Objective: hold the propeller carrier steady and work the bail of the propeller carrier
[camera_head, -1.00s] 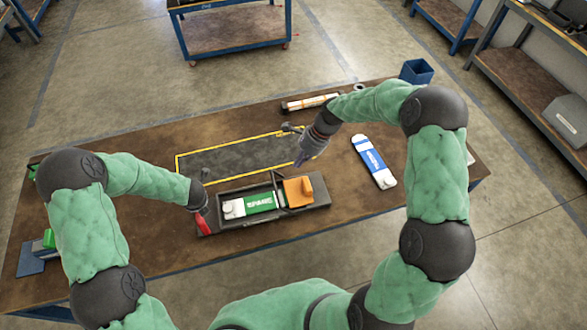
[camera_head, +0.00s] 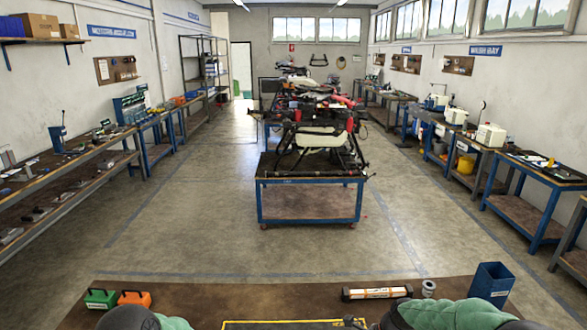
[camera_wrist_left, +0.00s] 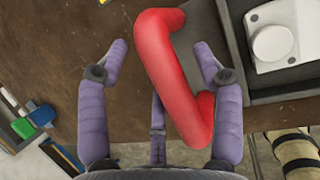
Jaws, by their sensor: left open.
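In the left wrist view, a thick red bent handle (camera_wrist_left: 160,45) lies between the spread fingers of my left gripper (camera_wrist_left: 161,52). The gripper is open, with a visible gap between the handle and each outer fingertip. The propeller carrier (camera_wrist_left: 238,50), a dark grey tray, is at the right. A white part with a round cap (camera_wrist_left: 275,42) sits in it. The handle is at the carrier's near side; its joint with the tray is not clear. The head view does not show the carrier, its bail, or either gripper's fingers.
In the head view, the workbench (camera_head: 200,300) holds a green case (camera_head: 100,298), an orange case (camera_head: 134,298), a tube (camera_head: 375,293) and a blue bin (camera_head: 492,283). Beyond is open floor, then a blue-framed cart (camera_head: 310,200) with drones.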

